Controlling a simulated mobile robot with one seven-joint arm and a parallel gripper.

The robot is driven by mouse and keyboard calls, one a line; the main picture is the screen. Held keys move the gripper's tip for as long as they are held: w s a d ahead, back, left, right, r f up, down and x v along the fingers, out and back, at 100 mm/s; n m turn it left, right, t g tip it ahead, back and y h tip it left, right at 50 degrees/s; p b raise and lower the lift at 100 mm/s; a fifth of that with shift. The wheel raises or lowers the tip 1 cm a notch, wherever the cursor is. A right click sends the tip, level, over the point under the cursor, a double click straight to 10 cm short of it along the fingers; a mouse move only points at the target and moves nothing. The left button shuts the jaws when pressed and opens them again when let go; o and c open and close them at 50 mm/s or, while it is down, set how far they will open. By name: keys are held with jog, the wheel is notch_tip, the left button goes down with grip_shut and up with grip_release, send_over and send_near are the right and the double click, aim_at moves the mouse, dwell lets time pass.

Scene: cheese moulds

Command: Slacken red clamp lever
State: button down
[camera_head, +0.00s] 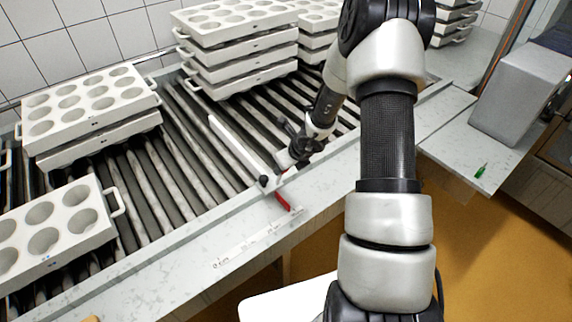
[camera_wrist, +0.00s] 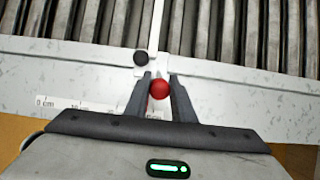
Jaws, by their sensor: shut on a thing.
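The red clamp lever (camera_head: 282,200) sits on the near steel rail of the roller conveyor, at the foot of a white stop bar (camera_head: 232,149) that lies across the rollers. In the wrist view its round red knob (camera_wrist: 160,89) is between the two fingers of my gripper (camera_wrist: 159,90), which are shut on it. A black knob (camera_wrist: 141,57) is beside it, on the white clamp block. The lower part of the lever is hidden between the fingers in the wrist view.
A printed scale (camera_head: 240,251) runs along the rail. Stacks of white mould trays (camera_head: 240,65) stand at the back, with more trays (camera_head: 88,105) at the left. A grey box (camera_head: 519,97) stands on the right-hand worktop. The rollers around the bar are clear.

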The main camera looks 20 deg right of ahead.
jog(key=shift+a, duration=0.15)
jog(key=c, duration=1.5)
grip_release()
jog(key=p+v, duration=0.4)
jog(key=v, duration=1.3)
jog(key=shift+s+r, duration=0.15)
jog(key=shift+r, duration=0.05)
